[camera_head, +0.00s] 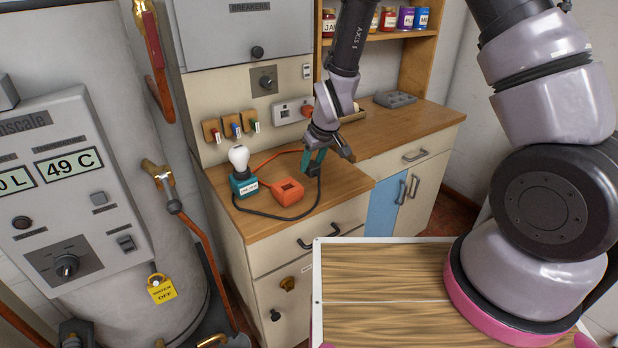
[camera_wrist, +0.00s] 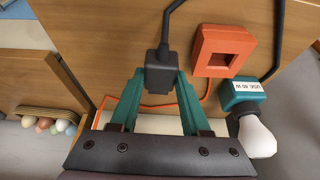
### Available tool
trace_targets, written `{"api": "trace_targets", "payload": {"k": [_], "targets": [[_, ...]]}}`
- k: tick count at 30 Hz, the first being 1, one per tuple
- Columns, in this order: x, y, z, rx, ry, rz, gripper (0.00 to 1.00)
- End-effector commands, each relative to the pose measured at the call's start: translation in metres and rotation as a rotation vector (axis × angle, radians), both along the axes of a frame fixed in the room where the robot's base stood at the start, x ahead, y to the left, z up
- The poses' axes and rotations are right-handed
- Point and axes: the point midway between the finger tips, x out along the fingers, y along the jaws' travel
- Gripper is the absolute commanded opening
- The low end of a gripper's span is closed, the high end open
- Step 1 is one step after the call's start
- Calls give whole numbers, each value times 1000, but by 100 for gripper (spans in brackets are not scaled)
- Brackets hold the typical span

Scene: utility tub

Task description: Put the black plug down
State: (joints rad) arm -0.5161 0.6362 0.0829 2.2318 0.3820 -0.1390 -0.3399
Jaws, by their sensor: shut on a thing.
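My gripper (camera_wrist: 160,78) has its teal fingers shut on the black plug (camera_wrist: 160,68), which hangs on a black cable. In the head view my gripper (camera_head: 314,162) is over the wooden counter, right of the orange block; the plug is largely hidden there. I cannot tell whether the plug touches the counter. The cable runs along the counter to a lamp with a teal base (camera_head: 243,186) and a white bulb (camera_head: 239,157). The orange block (camera_head: 287,191) with a square recess lies beside the lamp; it also shows in the wrist view (camera_wrist: 201,55).
The wooden counter (camera_head: 345,186) is clear right of the gripper. An orange cord runs behind the lamp to a wall outlet (camera_head: 290,111). Coloured switches (camera_head: 235,125) are on the wall.

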Motion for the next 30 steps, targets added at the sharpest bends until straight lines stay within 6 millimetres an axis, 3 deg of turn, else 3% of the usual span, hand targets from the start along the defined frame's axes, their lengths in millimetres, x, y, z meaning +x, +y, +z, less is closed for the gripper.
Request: {"api": "trace_targets", "payload": {"k": [10, 23, 24, 25, 26, 30], "targets": [[0, 0, -43, -1, 2, -1, 0], [0, 0, -50, 1, -1, -1, 0], [1, 0, -49, 0, -1, -1, 58], [1, 0, -49, 0, -1, -1, 69], [1, 0, -49, 0, -1, -1, 76], [1, 0, -49, 0, -1, -1, 76]]}}
